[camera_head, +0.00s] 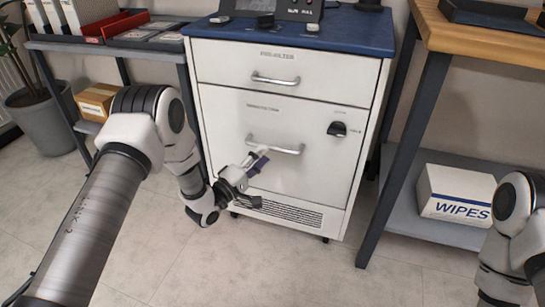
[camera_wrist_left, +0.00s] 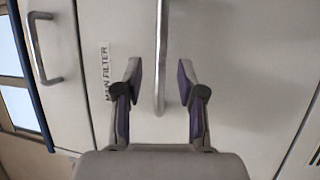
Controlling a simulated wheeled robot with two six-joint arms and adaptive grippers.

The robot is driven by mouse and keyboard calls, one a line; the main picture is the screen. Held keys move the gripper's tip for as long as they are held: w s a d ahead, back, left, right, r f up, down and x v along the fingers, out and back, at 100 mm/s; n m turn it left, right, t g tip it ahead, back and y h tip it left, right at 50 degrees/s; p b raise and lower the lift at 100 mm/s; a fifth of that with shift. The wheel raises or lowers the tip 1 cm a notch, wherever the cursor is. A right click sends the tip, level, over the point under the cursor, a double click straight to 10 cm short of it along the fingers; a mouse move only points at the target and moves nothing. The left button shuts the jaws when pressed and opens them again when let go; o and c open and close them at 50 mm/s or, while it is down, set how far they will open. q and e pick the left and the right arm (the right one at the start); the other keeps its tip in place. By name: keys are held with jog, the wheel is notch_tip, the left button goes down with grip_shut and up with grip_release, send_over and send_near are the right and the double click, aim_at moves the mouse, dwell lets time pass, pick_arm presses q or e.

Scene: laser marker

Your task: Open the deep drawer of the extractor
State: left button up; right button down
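The extractor (camera_head: 215,160) is a white cabinet with a shallow upper drawer and a tall deep drawer (camera_head: 225,115) below it. The deep drawer's front looks flush with the cabinet. Its silver bar handle (camera_head: 285,150) runs across the front. My left gripper (camera_head: 256,162) is at the left part of this handle. In the left wrist view my left gripper (camera_wrist_left: 160,80) is open, with the handle (camera_wrist_left: 160,40) between its two fingers and a gap on each side. A "MAIN FILTER" label (camera_wrist_left: 106,74) shows beside it. My right gripper is out of the frames.
The upper drawer has its own handle (camera_head: 276,79). A black latch or knob (camera_head: 337,129) sits right of the deep drawer's handle. A shelf with a WIPES box (camera_head: 455,194) stands to the right. The floor (camera_head: 290,265) in front is clear.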

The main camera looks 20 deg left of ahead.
aim_at(271, 149)
pick_arm(q)
jog(key=b+x, duration=0.1)
jog(key=x, duration=0.3)
jog(key=shift+w+d, duration=0.1)
jog(key=shift+w, duration=0.2)
grip_shut()
jog(key=shift+s+f, duration=0.1)
